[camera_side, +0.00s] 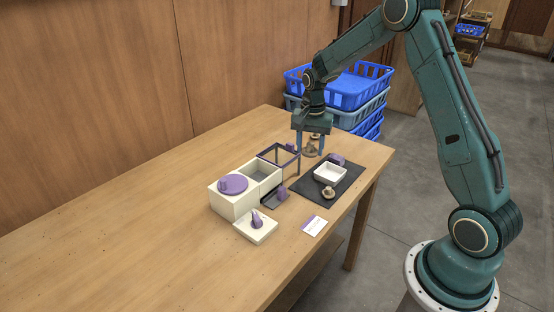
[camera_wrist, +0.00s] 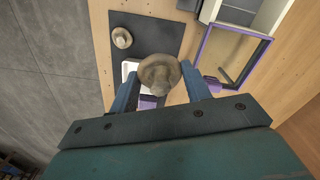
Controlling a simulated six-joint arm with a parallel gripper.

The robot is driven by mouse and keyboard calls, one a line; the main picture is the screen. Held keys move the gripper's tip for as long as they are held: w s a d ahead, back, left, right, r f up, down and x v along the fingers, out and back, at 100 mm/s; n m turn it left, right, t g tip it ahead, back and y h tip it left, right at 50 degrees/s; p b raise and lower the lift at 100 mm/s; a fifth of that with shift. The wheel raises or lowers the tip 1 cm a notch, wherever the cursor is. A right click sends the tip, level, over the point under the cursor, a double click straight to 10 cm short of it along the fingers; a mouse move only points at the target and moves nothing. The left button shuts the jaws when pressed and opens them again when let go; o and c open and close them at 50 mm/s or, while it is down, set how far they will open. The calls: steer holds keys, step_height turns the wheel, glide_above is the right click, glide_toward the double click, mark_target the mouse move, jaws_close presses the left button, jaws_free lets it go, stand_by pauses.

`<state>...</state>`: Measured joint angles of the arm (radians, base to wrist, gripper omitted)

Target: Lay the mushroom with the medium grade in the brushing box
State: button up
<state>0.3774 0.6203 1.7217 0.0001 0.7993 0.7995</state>
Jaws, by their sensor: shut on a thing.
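My gripper (camera_side: 311,153) is shut on a brownish mushroom (camera_wrist: 160,70), held between its two blue fingers over the far end of the table; the mushroom also shows between the fingers in the side view (camera_side: 311,149). A second, smaller mushroom (camera_side: 328,191) sits on the dark mat, in front of a white tray; it also shows in the wrist view (camera_wrist: 122,38). A cream box (camera_side: 229,206) stands left of the mat, with a round purple lid (camera_side: 233,184) on one part and an open compartment (camera_side: 260,173) beside it. I cannot read any grade or box label.
A purple-rimmed clear frame (camera_side: 279,154) stands at the box's far end. The white tray (camera_side: 330,174) is on the dark mat (camera_side: 350,181). Blue crates (camera_side: 350,95) stand behind the table. The table's left is clear.

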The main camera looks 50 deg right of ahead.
mark_target(310, 144)
step_height(310, 144, up, 8)
steer(key=shift+f, duration=0.2)
stand_by(0.7)
steer(key=shift+w+a+r, duration=0.15)
steer(key=shift+w+a, duration=0.2)
steer(key=shift+w, duration=0.2)
steer(key=w+a+r+n, duration=0.3)
steer(key=w+a+n, duration=0.1)
steer(key=w+a, duration=0.6)
steer(key=shift+a+f, duration=0.1)
step_height(310, 144, down, 16)
steer(key=shift+r, duration=0.2)
steer(key=shift+f, duration=0.1)
steer(key=shift+f, duration=2)
